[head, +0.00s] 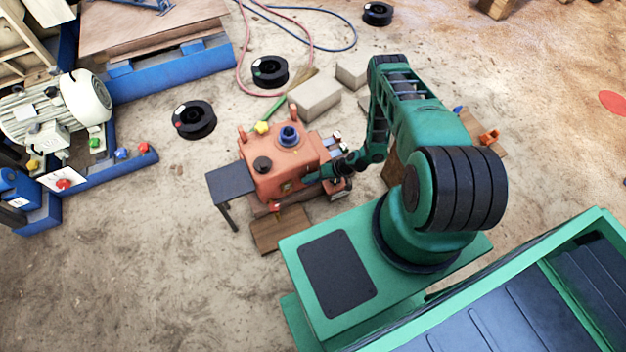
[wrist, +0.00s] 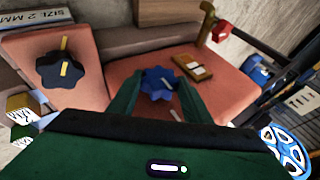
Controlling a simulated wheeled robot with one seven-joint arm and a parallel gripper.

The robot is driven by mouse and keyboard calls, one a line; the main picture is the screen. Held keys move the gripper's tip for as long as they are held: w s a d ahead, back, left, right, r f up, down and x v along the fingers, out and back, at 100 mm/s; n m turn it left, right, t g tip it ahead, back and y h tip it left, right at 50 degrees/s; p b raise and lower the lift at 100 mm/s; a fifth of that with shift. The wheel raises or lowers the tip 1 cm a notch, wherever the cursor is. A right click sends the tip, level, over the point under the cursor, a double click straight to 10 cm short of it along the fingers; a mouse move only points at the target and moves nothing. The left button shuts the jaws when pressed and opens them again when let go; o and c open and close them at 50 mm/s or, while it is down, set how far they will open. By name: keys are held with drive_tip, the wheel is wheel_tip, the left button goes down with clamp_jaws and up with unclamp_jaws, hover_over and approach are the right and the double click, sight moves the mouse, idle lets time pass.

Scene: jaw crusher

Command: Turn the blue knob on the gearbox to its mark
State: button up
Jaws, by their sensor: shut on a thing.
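The gearbox (head: 262,182) is a salmon-orange housing left of my arm in the head view. Its salmon face (wrist: 110,84) fills much of the wrist view. The blue knob (wrist: 158,78) is lobed and sits on this face, with a short pale line on its right part. A short white mark (wrist: 174,115) lies on the face just below the knob. My gripper (wrist: 157,96) has its green fingers on either side of the knob, shut on it. In the head view my gripper (head: 311,177) reaches the gearbox's right side; the knob cannot be made out there.
A black knob (wrist: 63,68) with a yellow line is left of the blue one. A brass plate (wrist: 193,66) lies close to the right finger. A red knob (wrist: 221,30) and a blue handwheel (wrist: 285,148) are farther right. A dark side table (head: 230,179) adjoins the gearbox.

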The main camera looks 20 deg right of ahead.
drive_tip(key=shift+d+f, duration=0.1)
drive_tip(key=o, duration=1.1)
drive_tip(key=shift+c, duration=0.2)
drive_tip(key=v, duration=1)
drive_tip(key=shift+d+r, duration=0.25)
drive_tip(key=shift+r, duration=0.05)
drive_tip(key=shift+s, duration=0.1)
